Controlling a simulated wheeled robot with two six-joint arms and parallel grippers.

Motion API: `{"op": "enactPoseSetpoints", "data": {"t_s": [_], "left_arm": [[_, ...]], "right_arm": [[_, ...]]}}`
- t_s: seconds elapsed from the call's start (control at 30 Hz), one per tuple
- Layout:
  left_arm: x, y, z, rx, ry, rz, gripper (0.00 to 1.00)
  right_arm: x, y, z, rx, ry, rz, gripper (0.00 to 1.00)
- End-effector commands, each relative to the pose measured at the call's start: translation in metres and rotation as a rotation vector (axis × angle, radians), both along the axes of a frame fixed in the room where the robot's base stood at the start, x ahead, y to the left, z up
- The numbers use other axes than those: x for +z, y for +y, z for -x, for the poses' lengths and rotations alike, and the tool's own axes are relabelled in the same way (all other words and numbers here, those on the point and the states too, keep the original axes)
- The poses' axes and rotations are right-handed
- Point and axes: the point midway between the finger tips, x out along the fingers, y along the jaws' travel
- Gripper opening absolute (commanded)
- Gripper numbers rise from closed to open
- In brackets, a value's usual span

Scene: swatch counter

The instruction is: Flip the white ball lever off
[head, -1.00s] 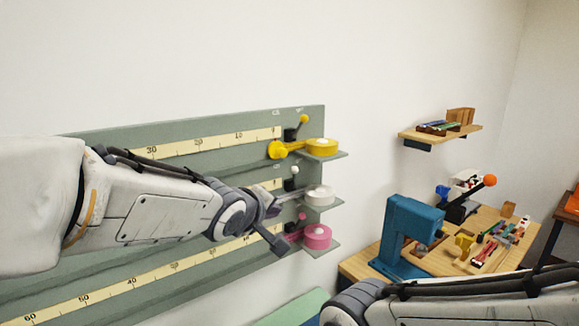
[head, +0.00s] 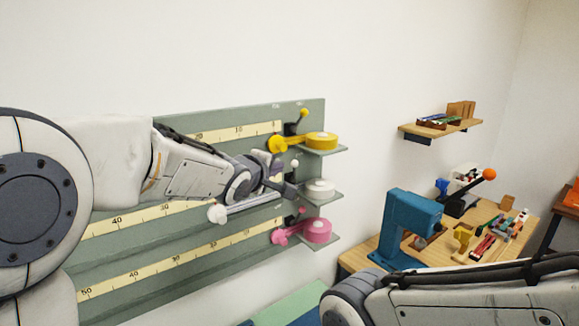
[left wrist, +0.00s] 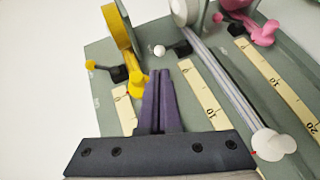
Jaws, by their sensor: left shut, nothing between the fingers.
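The white ball lever (head: 294,163) stands out from the grey-green board in the middle row, close to the white tape roll (head: 319,186). In the left wrist view its ball (left wrist: 160,51) shows beside its black base (left wrist: 180,48). My left gripper (head: 279,167) is shut and empty, its purple fingers close to the lever. In the left wrist view the fingertips (left wrist: 159,72) point at the ball with a small gap in the picture; I cannot tell whether they touch. A white tape runs from the roll to a white end piece (head: 218,213). My right gripper is out of view.
The yellow roll (head: 322,140) and yellow ball lever (head: 304,112) are above, the pink roll (head: 318,230) and pink ball lever (head: 302,210) below. A blue press (head: 409,225) and small tools stand on a wooden table at right. Wall space above the board is clear.

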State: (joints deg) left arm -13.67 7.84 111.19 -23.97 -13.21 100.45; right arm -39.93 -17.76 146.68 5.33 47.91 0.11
Motion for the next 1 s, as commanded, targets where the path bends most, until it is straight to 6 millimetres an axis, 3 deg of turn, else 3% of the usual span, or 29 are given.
{"op": "enactPoseSetpoints", "data": {"t_s": [0.2, 0.4, 0.63, 1.0], "left_arm": [[-0.013, -0.016, -0.044, -0.001, 0.003, -0.001, 0.00], [-0.021, -0.026, -0.071, -0.002, 0.001, -0.001, 0.00], [-0.026, -0.029, -0.083, -0.001, 0.000, -0.001, 0.00], [-0.026, -0.030, -0.083, -0.001, 0.000, -0.001, 0.00]], "right_arm": [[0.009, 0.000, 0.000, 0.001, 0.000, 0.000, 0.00], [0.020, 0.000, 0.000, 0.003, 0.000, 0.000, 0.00], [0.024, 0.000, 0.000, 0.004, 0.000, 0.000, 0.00], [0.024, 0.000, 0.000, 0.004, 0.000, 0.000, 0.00]]}}
